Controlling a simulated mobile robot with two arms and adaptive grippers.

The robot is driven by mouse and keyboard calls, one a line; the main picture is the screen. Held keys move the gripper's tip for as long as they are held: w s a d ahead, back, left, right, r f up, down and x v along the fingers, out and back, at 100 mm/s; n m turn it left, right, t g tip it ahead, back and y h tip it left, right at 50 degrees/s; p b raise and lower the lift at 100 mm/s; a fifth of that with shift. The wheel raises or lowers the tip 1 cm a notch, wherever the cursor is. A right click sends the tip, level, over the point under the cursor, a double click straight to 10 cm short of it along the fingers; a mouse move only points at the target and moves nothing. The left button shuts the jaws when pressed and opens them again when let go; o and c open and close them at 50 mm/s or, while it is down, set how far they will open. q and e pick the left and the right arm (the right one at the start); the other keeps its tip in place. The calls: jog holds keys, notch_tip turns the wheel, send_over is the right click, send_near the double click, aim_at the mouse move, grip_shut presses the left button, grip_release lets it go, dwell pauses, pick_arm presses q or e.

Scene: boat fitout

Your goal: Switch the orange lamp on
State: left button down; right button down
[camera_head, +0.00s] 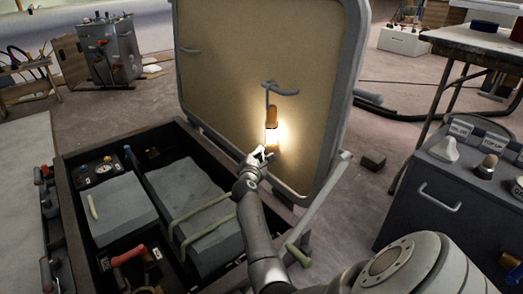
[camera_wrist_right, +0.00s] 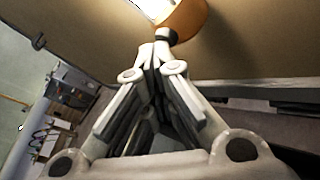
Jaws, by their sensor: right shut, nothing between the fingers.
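The orange lamp (camera_head: 271,114) hangs by a hook on the inner face of the raised hatch lid (camera_head: 230,70). Its lower part glows and throws a bright patch on the lid. My right gripper (camera_head: 262,154) is shut and empty, its fingertips at the lamp's lower end. In the right wrist view the shut fingertips (camera_wrist_right: 155,50) are just below the lamp's orange body (camera_wrist_right: 182,20) and its bright white part. I cannot tell whether they touch it. The lamp's switch cannot be made out. My left gripper is not in view.
Below the lid is an open compartment with grey boxes (camera_head: 120,208), straps, a gauge (camera_head: 104,169) and red-handled parts. A lid stay (camera_head: 322,205) slants at the right. A dark cabinet (camera_head: 440,200) with bulbs on top stands at the right. A metal tank (camera_head: 110,50) is behind left.

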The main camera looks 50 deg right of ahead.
jog(key=shift+s+d+r, duration=0.15)
jog(key=shift+s, duration=0.05)
dwell(0.3)
jog(key=w+a, duration=0.1)
jog(key=a, duration=0.5)
jog(key=shift+a, duration=0.25)
dwell(0.4)
